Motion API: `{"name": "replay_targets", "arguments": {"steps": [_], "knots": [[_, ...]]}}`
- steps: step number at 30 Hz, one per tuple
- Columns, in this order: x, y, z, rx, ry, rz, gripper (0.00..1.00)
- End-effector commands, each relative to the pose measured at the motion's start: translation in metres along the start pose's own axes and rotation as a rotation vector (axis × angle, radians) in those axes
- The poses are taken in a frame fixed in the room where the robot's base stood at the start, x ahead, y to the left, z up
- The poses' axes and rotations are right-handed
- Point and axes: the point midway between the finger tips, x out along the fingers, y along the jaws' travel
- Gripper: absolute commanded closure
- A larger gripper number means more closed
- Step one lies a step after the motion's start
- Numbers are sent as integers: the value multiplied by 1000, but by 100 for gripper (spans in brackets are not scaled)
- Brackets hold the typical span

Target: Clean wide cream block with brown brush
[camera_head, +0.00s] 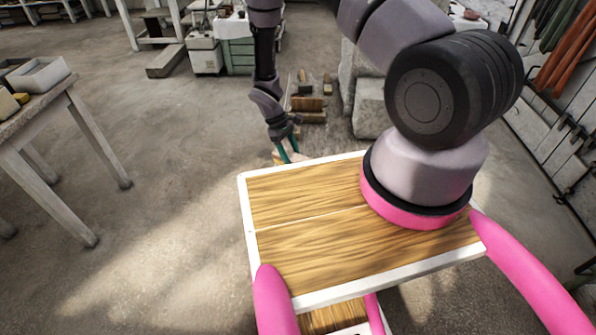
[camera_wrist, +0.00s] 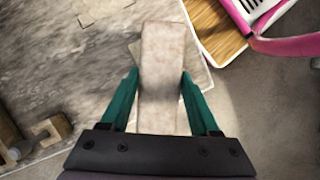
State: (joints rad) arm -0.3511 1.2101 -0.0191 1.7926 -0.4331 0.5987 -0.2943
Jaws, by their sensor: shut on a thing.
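A long, pale cream block with a mottled surface (camera_wrist: 162,75) lies between the two green fingers of my gripper (camera_wrist: 160,102) in the wrist view. My gripper is shut on this block, which looks like the wide cream block. In the head view my gripper (camera_head: 289,150) is low, just beyond the far edge of my wooden-topped base, and the block is mostly hidden there. I cannot make out the brown brush for certain in either view.
Brown wooden pieces (camera_head: 307,104) lie on the floor beyond my gripper, near grey stone blocks (camera_head: 371,108). A table (camera_head: 45,115) with a pale tray stands at the left. A green drawer cabinet (camera_head: 239,53) stands at the back. The floor at left centre is clear.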

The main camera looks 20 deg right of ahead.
Motion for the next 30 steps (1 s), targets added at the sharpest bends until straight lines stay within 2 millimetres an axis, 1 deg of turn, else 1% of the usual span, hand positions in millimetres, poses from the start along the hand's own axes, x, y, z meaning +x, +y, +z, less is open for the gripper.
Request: {"name": "replay_targets", "arguments": {"steps": [24,30], "knots": [[11,0,-5,0,0,0,82],[8,0,-10,0,1,1,82]]}}
